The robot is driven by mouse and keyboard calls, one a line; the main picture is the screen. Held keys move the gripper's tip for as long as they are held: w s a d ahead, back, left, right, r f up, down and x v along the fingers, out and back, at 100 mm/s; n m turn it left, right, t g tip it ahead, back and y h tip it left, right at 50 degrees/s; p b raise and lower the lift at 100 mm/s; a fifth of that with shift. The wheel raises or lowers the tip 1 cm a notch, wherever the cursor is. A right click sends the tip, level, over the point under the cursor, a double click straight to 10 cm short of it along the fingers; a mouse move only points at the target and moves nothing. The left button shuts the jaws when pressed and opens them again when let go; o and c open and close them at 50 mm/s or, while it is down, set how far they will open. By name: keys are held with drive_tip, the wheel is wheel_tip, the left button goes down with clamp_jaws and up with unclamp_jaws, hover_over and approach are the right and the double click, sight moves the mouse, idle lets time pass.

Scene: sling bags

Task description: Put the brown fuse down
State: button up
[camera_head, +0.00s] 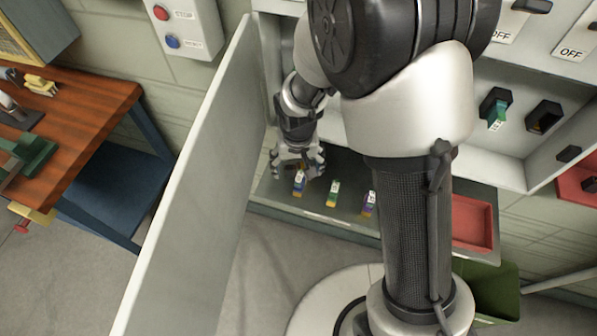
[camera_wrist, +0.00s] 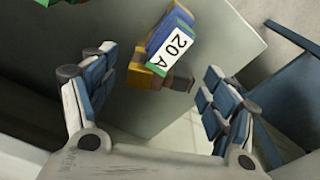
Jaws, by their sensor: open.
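In the wrist view a brown piece (camera_wrist: 152,76), which looks like the brown fuse, lies between my spread fingers, apart from both. The brown one is mostly hidden there.
The open cabinet door (camera_head: 195,180) stands close on the left. A red bin (camera_head: 472,222) is at the right. Switches (camera_head: 495,105) are above.

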drive_tip(key=shift+w+f, duration=0.1)
drive_tip(key=shift+f, duration=0.7)
drive_tip(key=shift+r, duration=0.1)
drive_tip(key=shift+c, duration=0.2)
drive_tip(key=c, duration=1.2)
drive_tip(key=shift+r, duration=0.1)
